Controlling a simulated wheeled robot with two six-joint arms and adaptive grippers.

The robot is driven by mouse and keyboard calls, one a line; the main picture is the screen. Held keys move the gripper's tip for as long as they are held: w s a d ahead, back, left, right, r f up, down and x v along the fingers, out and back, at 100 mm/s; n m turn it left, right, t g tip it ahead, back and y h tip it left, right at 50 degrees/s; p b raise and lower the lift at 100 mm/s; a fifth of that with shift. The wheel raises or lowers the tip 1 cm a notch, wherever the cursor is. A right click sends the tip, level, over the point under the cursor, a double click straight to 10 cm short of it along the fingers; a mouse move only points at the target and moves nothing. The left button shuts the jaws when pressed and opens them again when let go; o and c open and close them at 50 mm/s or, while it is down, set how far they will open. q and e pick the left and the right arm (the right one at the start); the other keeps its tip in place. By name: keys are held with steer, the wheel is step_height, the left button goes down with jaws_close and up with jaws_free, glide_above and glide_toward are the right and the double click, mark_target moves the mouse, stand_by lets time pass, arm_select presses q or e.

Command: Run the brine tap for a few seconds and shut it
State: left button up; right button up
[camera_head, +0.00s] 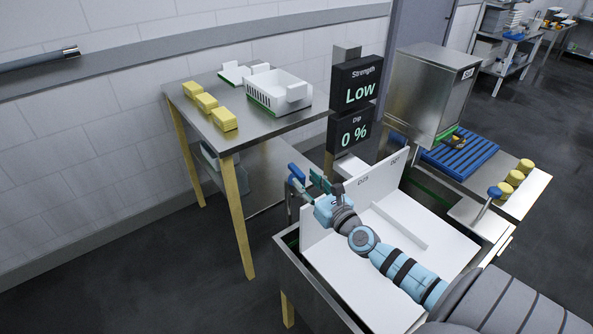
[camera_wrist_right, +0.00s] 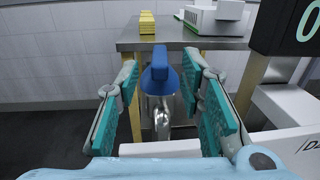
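The brine tap's blue handle (camera_wrist_right: 160,66) stands on a metal tap body (camera_wrist_right: 158,108) in the right wrist view. In the head view the handle (camera_head: 296,173) is at the left end of the white basin (camera_head: 343,276). My right gripper (camera_head: 312,183) is open at the tap. In the wrist view its teal-padded fingers (camera_wrist_right: 160,78) stand on either side of the handle, with gaps visible on both sides. I see no brine stream; the spout is mostly hidden. The signs read Strength Low (camera_head: 360,91) and Dip 0 % (camera_head: 353,133). My left gripper is out of view.
A steel table (camera_head: 222,140) behind the tap holds yellow blocks (camera_head: 206,103) and a white crate (camera_head: 278,92). A second blue knob (camera_head: 495,191), a blue rack (camera_head: 462,156) and a steel cabinet (camera_head: 425,100) stand right. Dark floor is free at the left.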

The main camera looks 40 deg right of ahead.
mark_target(290, 164)
steer(key=w, duration=0.3)
steer(key=w+b, duration=0.1)
steer(key=w, duration=0.1)
steer(key=shift+d+f, duration=0.15)
steer(key=shift+d, duration=0.15)
steer(key=shift+w, duration=0.45)
jaws_close()
